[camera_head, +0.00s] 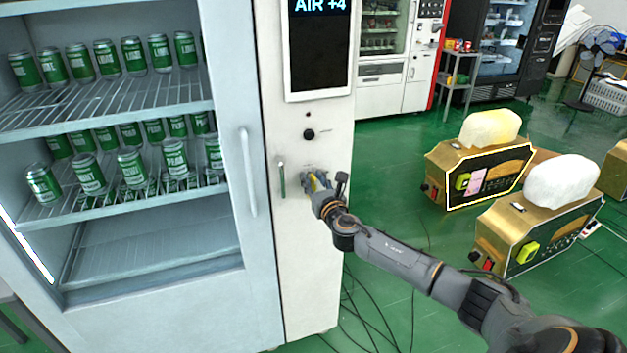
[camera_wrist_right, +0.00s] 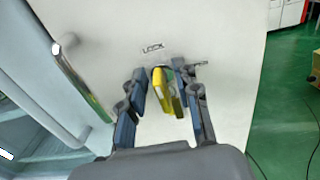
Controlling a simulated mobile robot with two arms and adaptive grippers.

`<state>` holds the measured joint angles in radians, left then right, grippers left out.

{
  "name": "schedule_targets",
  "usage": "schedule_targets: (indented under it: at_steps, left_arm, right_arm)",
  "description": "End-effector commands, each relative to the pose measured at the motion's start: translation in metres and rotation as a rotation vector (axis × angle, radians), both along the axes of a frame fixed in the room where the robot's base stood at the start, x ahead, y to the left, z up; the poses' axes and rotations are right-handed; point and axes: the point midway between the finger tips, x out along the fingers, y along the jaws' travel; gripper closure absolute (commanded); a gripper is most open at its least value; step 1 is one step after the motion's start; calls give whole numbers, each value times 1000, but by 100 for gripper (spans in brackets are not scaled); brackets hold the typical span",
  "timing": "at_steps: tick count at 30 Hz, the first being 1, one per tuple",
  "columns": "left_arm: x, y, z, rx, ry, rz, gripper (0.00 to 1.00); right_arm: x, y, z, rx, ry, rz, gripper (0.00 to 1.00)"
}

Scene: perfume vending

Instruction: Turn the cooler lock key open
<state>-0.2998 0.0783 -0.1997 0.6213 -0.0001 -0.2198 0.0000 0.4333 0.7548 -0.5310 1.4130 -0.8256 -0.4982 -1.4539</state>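The yellow lock key (camera_wrist_right: 161,84) sticks out of the white cooler panel just below a "LOCK" label (camera_wrist_right: 153,48). In the head view a little of its yellow (camera_head: 316,184) shows at the gripper, which mostly hides it. My right gripper (camera_wrist_right: 160,82) is at the panel with one finger on each side of the key. The fingers stand apart, with a visible gap between the left finger and the key. The right finger is very close to the key; whether it touches cannot be told. My left gripper is not in view.
The cooler (camera_head: 145,300) has a glass door with a vertical handle (camera_head: 248,172) and shelves of green cans (camera_head: 87,173). A metal bar handle (camera_head: 282,180) is on the panel left of my gripper. Golden machines (camera_head: 480,170) stand at right; cables lie on the green floor.

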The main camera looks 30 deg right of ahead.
Motion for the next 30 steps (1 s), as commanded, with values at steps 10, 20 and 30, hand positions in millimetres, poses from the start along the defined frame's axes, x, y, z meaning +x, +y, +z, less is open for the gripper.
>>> schedule_targets:
  at_steps: [10,20,30]
  left_arm:
    - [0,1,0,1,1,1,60]
    - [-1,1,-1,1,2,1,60]
    - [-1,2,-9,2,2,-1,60]
  right_arm:
    - [0,0,0,0,0,0,100]
    - [0,0,0,24,-6,0,100]
    - [-1,-2,-1,213,-53,0,100]
